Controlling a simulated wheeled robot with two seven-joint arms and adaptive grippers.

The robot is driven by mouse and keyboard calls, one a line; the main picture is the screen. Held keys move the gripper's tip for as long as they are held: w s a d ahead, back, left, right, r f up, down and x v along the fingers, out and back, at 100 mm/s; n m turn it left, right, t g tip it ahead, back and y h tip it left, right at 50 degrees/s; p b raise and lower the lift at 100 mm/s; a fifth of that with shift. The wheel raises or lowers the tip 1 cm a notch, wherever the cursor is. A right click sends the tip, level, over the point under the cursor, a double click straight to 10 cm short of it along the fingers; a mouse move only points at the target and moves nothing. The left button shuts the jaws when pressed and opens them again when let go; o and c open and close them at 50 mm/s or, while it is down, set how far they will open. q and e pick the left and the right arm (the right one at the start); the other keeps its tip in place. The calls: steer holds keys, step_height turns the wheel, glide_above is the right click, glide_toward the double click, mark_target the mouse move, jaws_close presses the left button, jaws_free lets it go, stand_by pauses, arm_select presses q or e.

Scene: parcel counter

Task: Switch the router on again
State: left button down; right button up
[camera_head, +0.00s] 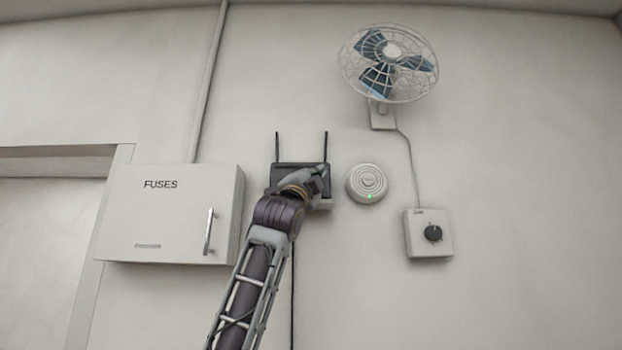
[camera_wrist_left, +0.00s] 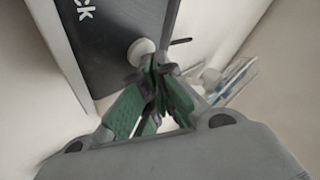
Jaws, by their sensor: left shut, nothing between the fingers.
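The dark router (camera_head: 284,174) is on the wall with two upright antennas, right of the fuse box. My left arm comes up from below and hides much of its front. My left gripper (camera_head: 319,172) is in front of the router's right part. In the left wrist view the router (camera_wrist_left: 112,40) is a dark panel with pale letters. A pale round knob or button (camera_wrist_left: 140,48) shows at its edge. The shut, empty green-padded fingers (camera_wrist_left: 157,72) are right at this button; I cannot tell whether they touch it. My right gripper is out of view.
A white fuse box (camera_head: 170,215) with a handle is left of the router. A round white device (camera_head: 366,184) with a green light is close on its right. A wall fan (camera_head: 388,62) and its dial box (camera_head: 428,233) are farther right.

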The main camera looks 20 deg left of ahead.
arm_select(q)
steer(key=shift+w, duration=0.1)
stand_by(0.3)
steer(key=shift+s+d, duration=0.1)
steer(key=shift+s, duration=0.5)
stand_by(0.4)
steer(key=shift+s+d+b, duration=0.3)
steer(key=shift+s+b, duration=0.2)
steer(key=shift+s, duration=0.45)
steer(key=shift+s+d+b, duration=0.25)
steer(key=shift+s+b, duration=0.2)
steer(key=shift+s, duration=0.45)
steer(key=shift+s+d+b, duration=0.3)
steer(key=shift+s+b, duration=0.2)
steer(key=shift+s, duration=0.45)
steer(key=shift+w+f, duration=0.1)
